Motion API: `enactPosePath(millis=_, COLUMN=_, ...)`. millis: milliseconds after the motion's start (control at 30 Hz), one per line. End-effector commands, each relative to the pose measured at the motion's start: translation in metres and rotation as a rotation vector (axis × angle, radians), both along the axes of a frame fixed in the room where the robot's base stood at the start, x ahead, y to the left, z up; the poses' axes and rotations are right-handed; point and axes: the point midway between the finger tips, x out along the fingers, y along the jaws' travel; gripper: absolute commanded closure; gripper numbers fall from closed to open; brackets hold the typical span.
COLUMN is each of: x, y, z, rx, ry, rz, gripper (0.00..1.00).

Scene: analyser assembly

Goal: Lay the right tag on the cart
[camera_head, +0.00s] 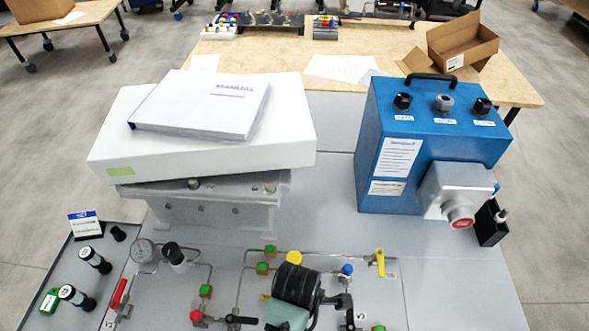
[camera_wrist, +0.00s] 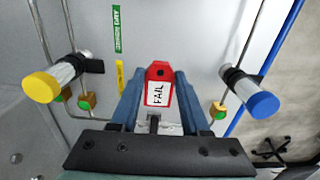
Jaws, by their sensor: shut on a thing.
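My gripper (camera_wrist: 157,80) is shut on a red tag with a white label reading FAIL (camera_wrist: 158,93), seen between its two blue fingers in the wrist view. In the head view the dark end of my arm (camera_head: 297,280) is low in the middle, over the piping; the held tag is hidden there. A grey flat top (camera_head: 330,220), which may be the cart, carries the equipment. A green tag (camera_head: 49,302) lies at the lower left, near a blue and white SET card (camera_head: 85,223).
A blue box (camera_head: 430,140) with knobs stands at right. A white box (camera_head: 210,155) bearing a manual (camera_head: 200,100) stands at left. Valves and thin pipes crowd the front. Yellow (camera_wrist: 42,87) and blue (camera_wrist: 258,104) knobs flank my gripper. The grey top is bare between the boxes.

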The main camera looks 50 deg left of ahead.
Motion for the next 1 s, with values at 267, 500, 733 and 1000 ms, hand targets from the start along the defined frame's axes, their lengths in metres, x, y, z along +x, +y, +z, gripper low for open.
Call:
enactPosePath(millis=267, x=0.000, y=-0.001, z=-0.033, rx=-0.002, ry=0.002, rz=-0.004, gripper=1.00)
enactPosePath(millis=500, x=0.000, y=-0.001, z=-0.060, rx=0.000, ry=0.000, rz=-0.005, gripper=1.00)
enactPosePath(millis=733, x=0.001, y=-0.001, z=-0.060, rx=0.000, ry=-0.001, rz=-0.005, gripper=1.00)
enactPosePath(millis=1000, x=0.001, y=-0.001, z=-0.063, rx=0.000, ry=-0.001, rz=-0.005, gripper=0.31)
